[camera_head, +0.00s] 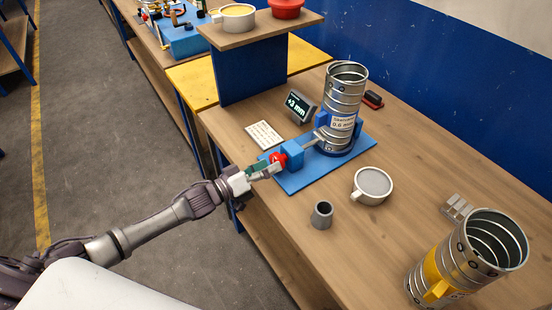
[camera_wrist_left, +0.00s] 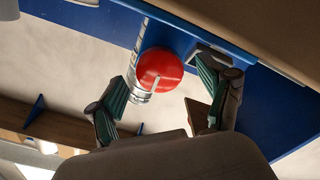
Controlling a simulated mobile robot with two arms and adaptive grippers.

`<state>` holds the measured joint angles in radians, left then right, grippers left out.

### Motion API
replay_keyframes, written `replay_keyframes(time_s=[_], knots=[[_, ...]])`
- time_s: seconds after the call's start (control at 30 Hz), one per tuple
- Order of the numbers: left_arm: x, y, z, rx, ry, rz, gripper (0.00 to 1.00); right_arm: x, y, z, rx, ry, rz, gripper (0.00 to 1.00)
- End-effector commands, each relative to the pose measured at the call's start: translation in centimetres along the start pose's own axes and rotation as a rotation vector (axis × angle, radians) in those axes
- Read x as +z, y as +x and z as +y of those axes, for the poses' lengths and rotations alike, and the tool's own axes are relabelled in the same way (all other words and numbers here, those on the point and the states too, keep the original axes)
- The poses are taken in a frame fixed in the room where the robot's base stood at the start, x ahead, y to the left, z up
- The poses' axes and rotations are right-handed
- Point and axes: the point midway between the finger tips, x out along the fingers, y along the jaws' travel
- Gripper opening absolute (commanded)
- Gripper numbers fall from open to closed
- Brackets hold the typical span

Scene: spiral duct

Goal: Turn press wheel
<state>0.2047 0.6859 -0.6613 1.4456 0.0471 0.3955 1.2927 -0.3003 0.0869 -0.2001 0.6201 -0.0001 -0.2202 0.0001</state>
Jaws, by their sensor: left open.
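The press wheel (camera_head: 279,158) is a small red wheel on a blue block at the left end of the blue base plate (camera_head: 300,181). A spiral metal duct (camera_head: 344,90) stands upright on this plate, with a label band around it. My left gripper (camera_head: 268,169) is just left of the wheel. In the left wrist view the red wheel (camera_wrist_left: 160,70), with a pale mark on its face, shows ahead between the open fingers of my left gripper (camera_wrist_left: 165,100). Whether a finger touches it I cannot tell. My right gripper is not in view.
A display (camera_head: 298,105) reading "+3 mm" and a paper card (camera_head: 264,135) are behind the wheel. A white mug (camera_head: 372,186), a grey cup (camera_head: 321,215) and a second duct with a yellow clamp (camera_head: 490,245) stand on the table's right. A raised shelf (camera_head: 262,29) is at the back.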

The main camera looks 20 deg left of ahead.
Motion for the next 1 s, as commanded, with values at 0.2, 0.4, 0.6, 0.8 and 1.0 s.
replay_keyframes(time_s=[0.2, 0.4, 0.6, 0.8, 1.0], knots=[[-0.1, 2.5, 0.0, 0.000, 0.001, 0.001, 0.80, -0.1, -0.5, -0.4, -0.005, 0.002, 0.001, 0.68], [0.0, 2.9, -0.1, -0.001, 0.001, -0.001, 0.80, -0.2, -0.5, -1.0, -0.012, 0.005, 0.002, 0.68], [0.0, 2.9, -0.1, -0.001, 0.001, 0.000, 0.73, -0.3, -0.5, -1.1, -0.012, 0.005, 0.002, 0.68], [0.0, 2.8, -0.1, -0.001, 0.001, 0.000, 0.40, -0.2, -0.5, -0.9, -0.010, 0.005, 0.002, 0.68], [0.0, 2.8, -0.1, -0.001, 0.002, 0.000, 0.19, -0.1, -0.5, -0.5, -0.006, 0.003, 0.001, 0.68]])
